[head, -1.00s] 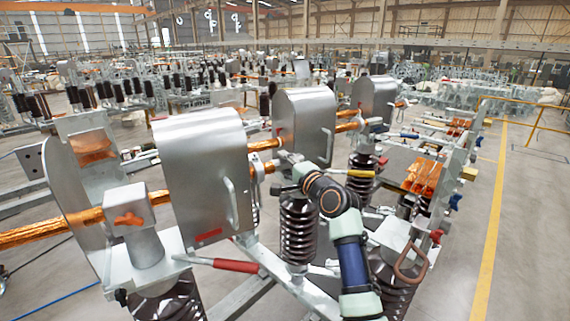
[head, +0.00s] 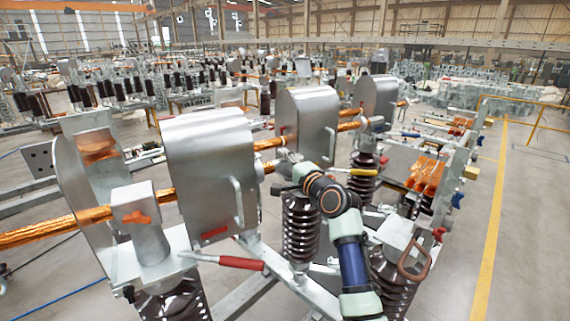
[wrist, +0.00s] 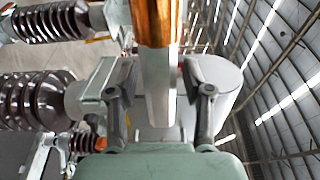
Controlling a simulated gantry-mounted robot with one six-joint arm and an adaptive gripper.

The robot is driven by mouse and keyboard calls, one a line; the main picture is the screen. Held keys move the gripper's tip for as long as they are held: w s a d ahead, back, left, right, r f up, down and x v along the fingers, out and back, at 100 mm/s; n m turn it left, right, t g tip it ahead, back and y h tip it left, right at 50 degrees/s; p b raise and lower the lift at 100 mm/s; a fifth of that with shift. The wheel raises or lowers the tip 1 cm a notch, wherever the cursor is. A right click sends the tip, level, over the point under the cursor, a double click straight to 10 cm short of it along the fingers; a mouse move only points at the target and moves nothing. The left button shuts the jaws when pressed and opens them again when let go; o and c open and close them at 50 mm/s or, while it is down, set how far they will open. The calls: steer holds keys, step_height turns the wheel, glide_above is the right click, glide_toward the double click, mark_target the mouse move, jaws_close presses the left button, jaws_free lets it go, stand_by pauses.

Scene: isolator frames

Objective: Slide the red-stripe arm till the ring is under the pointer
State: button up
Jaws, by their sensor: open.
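My gripper (head: 286,163) is at the end of my arm, beside the copper arm (head: 268,144) between the nearest and middle grey hoods. In the wrist view my gripper (wrist: 160,78) is open, one finger on each side of a bar. The bar is copper-coloured (wrist: 155,25) at the top and grey (wrist: 158,85) below. Gaps show beside it, and contact cannot be told. A red mark (head: 214,233) shows low on the nearest hood (head: 207,165); I cannot tell whether it is the red stripe. I cannot make out the ring or pointer.
A red-handled lever (head: 240,263) sticks out below the nearest hood. A brown ribbed insulator (head: 300,225) stands below my gripper. The middle hood (head: 307,118) and a yellow-handled lever (head: 363,172) are close by. Open floor (head: 530,220) lies at the right.

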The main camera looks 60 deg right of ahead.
steer(key=v, duration=1.2)
steer(key=shift+c, duration=0.3)
